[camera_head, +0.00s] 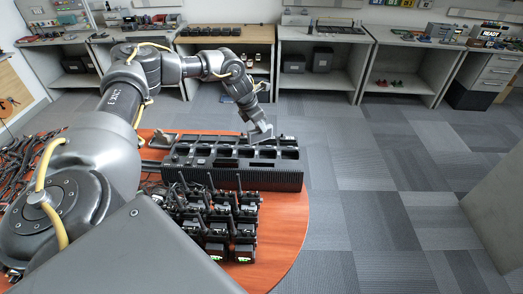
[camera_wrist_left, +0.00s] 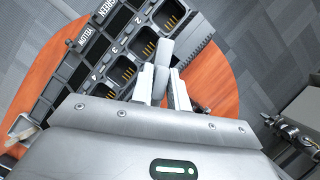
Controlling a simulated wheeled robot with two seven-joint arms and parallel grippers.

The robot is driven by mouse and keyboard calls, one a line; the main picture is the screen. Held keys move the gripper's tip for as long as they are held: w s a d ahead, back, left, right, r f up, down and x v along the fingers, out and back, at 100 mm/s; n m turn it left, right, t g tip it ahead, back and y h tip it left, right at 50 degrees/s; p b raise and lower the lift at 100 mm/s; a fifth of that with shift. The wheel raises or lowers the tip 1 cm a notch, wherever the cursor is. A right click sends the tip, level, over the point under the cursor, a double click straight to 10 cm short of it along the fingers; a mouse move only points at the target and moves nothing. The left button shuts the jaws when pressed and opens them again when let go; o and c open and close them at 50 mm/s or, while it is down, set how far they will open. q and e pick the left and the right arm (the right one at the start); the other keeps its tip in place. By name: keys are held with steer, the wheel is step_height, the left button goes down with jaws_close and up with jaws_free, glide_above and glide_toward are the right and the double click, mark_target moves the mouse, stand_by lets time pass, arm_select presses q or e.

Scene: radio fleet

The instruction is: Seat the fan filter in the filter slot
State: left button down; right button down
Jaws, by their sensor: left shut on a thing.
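My left gripper (camera_head: 262,135) reaches over the right part of a long black charger dock (camera_head: 270,180) with a row of pockets and a ribbed front. In the left wrist view, the gripper (camera_wrist_left: 163,92) is shut on a slim grey piece (camera_wrist_left: 163,58), seen edge-on, which I take to be the fan filter. The piece is over or beside the dock's edge, near the pockets with gold contacts and a ribbed dark part (camera_wrist_left: 196,66). I cannot make out the filter slot or whether the piece touches the dock. My right gripper is not in view.
Several black radios with antennas (camera_head: 215,215) stand in front of the dock on the round orange-brown table (camera_head: 287,235). Dark tangled items (camera_head: 22,165) lie at the left. Grey shelving benches line the back. Carpet floor to the right is clear.

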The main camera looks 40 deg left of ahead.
arm_select(q)
steer(key=s+a+f+m+g+h+p, duration=0.1)
steer(key=s+a+m, duration=0.15)
steer(key=a, duration=0.35)
steer(key=s+a+f+m+h, duration=0.1)
steer(key=s+a+m, duration=0.1)
steer(key=a+m, duration=0.3)
steer(key=s+d+m+g+b, duration=0.2)
steer(key=d+m+g+b, duration=0.3)
steer(key=d, duration=2)
steer(key=s+d+r+m+g+b, duration=0.1)
steer(key=s+d+r+m+b, duration=0.1)
steer(key=s+d+m, duration=0.6)
steer(key=s+d+r, duration=0.1)
steer(key=s+d, duration=0.1)
steer(key=d, duration=0.2)
steer(key=shift+s+m, duration=0.25)
steer(key=shift+m, duration=0.1)
